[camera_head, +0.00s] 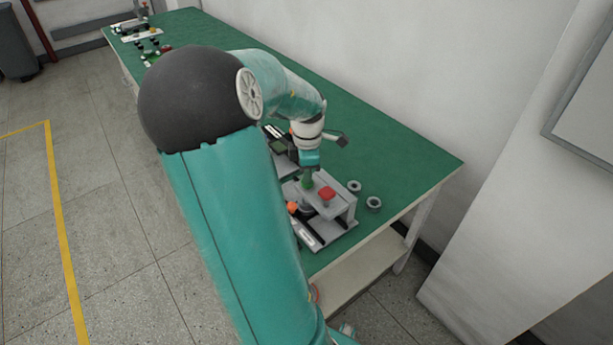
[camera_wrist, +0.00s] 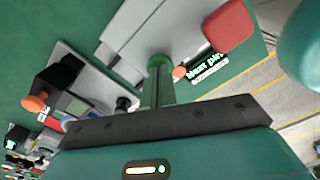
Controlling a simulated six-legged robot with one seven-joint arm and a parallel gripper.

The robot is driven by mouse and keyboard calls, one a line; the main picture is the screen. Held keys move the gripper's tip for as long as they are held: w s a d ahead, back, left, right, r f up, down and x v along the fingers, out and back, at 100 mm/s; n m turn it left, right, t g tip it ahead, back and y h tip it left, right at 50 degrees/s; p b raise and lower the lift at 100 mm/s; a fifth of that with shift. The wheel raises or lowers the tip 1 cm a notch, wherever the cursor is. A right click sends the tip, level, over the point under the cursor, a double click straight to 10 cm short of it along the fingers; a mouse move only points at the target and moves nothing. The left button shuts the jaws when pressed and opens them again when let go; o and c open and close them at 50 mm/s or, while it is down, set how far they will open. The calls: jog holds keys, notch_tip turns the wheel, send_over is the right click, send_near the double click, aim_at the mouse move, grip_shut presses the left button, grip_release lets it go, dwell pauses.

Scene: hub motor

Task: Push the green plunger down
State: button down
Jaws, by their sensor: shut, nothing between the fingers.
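The green plunger (camera_head: 307,181) stands upright on the grey fixture (camera_head: 345,212) near the table's right end. My gripper (camera_head: 310,165) points down at the plunger from just above it, with its fingers shut and empty. In the wrist view the plunger (camera_wrist: 160,75) shows as a green post with a round end, just beyond the dark gripper edge. The gripper's edge hides part of the post, and I cannot tell whether they touch.
A red button (camera_head: 327,194) sits on the fixture beside the plunger, with an orange knob (camera_head: 292,207) at its left. Two grey rings (camera_head: 373,203) lie to the right on the green table (camera_head: 420,160). A dark device (camera_head: 279,143) stands behind. A wall runs along the back.

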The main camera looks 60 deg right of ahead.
notch_tip(320, 180, up, 8)
dwell(1.0)
dwell(0.4)
jog(key=w+a+r+m+t, duration=0.2)
jog(key=w+a, duration=0.4)
jog(key=a, duration=0.5)
jog(key=w+a+r+m+t, duration=0.1)
jog(key=w+a+r, duration=0.3)
jog(key=a, duration=0.7)
jog(key=s+a+m+t, duration=0.1)
jog(key=a, duration=0.9)
jog(key=s+a+r+m+t, duration=0.1)
jog(key=s+a+m, duration=0.1)
jog(key=a, duration=0.8)
jog(key=shift+a+r+m+t, duration=0.25)
jog(key=shift+a+m+t, duration=0.05)
jog(key=shift+a, duration=0.15)
